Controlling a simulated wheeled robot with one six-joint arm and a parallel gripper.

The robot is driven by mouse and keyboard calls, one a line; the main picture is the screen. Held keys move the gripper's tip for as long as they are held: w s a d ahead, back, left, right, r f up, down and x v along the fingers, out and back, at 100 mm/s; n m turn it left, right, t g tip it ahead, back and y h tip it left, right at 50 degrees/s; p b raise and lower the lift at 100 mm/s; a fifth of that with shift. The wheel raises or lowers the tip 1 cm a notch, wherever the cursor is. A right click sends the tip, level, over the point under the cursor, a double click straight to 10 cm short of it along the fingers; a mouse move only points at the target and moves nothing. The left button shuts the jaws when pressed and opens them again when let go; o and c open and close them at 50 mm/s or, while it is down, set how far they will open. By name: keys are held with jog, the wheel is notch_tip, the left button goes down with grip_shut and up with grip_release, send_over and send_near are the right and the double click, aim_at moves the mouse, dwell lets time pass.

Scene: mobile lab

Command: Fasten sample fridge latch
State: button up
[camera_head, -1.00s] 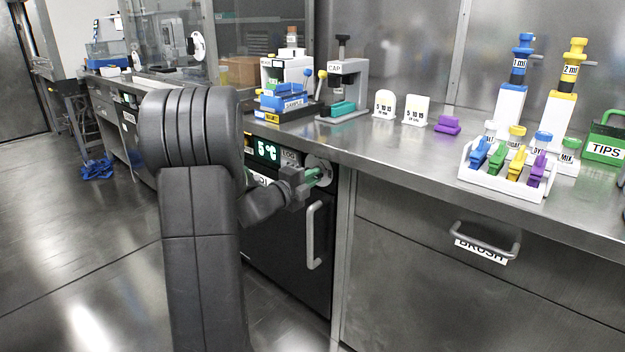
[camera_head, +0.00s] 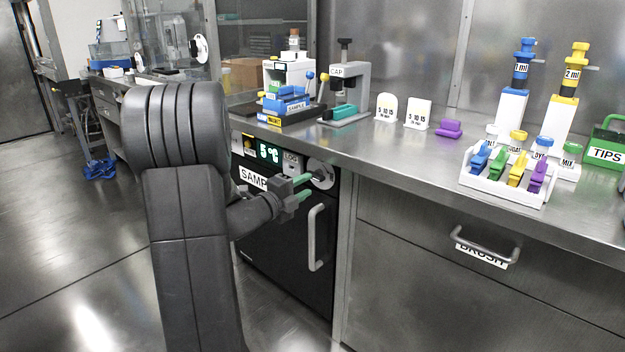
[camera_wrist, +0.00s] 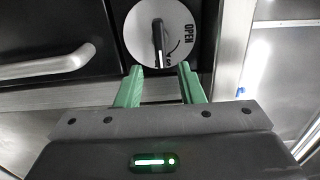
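The sample fridge (camera_head: 285,245) is a black-fronted unit under the bench, with its door closed against the frame as far as I can see. Its latch is a round silver dial (camera_head: 321,173) at the top right of the front. In the wrist view the latch dial (camera_wrist: 160,33) has a dark knob bar with a white line pointing down, beside the word OPEN and a curved arrow. My gripper (camera_head: 306,186) has green fingers, spread apart and empty. In the wrist view my gripper (camera_wrist: 160,68) stands just below the dial, apart from the knob as far as I can tell.
The vertical door handle (camera_head: 315,238) stands out below the latch. The steel bench edge (camera_head: 380,172) overhangs just above it. A drawer handle (camera_head: 485,246) sits to the right.

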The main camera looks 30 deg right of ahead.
aim_at(316, 179)
jog(key=p+v, duration=0.1)
jog(key=v, duration=0.8)
jog(key=shift+p, duration=0.35)
jog(key=b+x, duration=0.3)
jog(key=x, duration=1)
jog(key=shift+w+d, duration=0.1)
jog(key=shift+d, duration=0.25)
